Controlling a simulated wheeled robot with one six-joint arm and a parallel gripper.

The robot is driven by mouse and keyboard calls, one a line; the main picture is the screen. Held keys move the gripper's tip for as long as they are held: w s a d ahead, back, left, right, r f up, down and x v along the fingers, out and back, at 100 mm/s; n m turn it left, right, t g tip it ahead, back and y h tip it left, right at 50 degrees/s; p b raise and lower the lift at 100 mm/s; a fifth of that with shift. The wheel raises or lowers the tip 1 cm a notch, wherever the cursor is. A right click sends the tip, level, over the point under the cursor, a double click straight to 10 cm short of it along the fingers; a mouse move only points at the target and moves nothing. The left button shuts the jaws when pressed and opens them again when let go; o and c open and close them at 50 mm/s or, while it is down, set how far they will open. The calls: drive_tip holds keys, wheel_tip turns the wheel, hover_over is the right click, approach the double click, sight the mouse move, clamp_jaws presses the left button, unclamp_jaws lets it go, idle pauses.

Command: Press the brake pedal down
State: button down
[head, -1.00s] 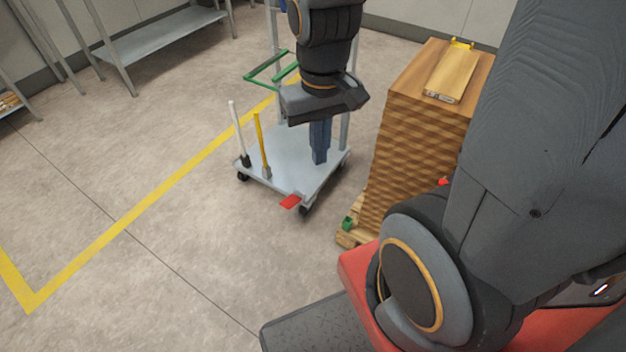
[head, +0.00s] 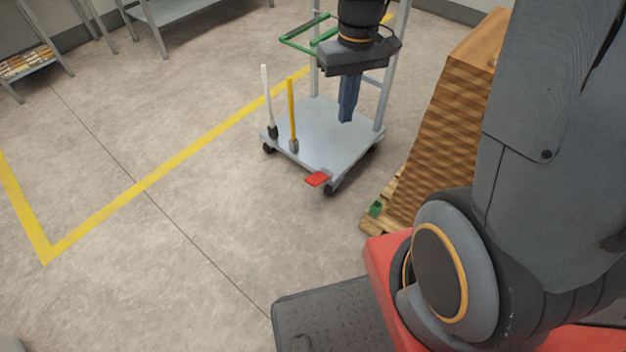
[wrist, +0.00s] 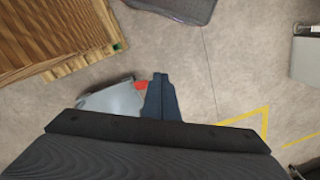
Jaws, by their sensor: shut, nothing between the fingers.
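The brake pedal (head: 317,179) is a small red plate at the near edge of a grey platform cart (head: 325,150), low above the floor. In the wrist view the red pedal (wrist: 141,85) shows just left of my fingers, beside the cart's corner (wrist: 112,99). My gripper (head: 346,118) points down with its blue fingers shut and empty. In the head view it overlaps the cart's deck, behind and right of the pedal, apart from it. In the wrist view my fingertips (wrist: 160,76) show close to the pedal; the height between them is unclear.
A stack of wooden boards (head: 445,130) on a pallet (head: 380,213) stands right of the cart. A white post (head: 267,98) and a yellow post (head: 292,115) rise from the deck's left side. A green handle (head: 310,35) is at the back. Floor in front and left is clear.

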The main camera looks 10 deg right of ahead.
drive_tip(key=w+d+f+n+g+y+b, duration=0.1)
drive_tip(key=w+f+b, duration=0.5)
drive_tip(key=w+f, duration=0.3)
drive_tip(key=w+d+f+n+b, duration=0.1)
drive_tip(key=w+f+n+b, duration=0.1)
drive_tip(key=w+f+b, duration=0.7)
drive_tip(key=n+g+y+b, duration=0.1)
drive_tip(key=n+y+b, duration=0.15)
drive_tip(key=b, duration=0.85)
hover_over(313, 181)
drive_tip(key=w+d, duration=0.4)
drive_tip(key=d, duration=0.1)
wheel_tip(313, 181, down, 25)
drive_tip(key=shift+w+d+r+h, duration=0.1)
drive_tip(key=shift+r+h, duration=0.05)
drive_tip(key=shift+h, duration=0.1)
drive_tip(key=b+x, duration=0.5)
drive_tip(key=x, duration=0.9)
drive_tip(key=shift+d, duration=0.1)
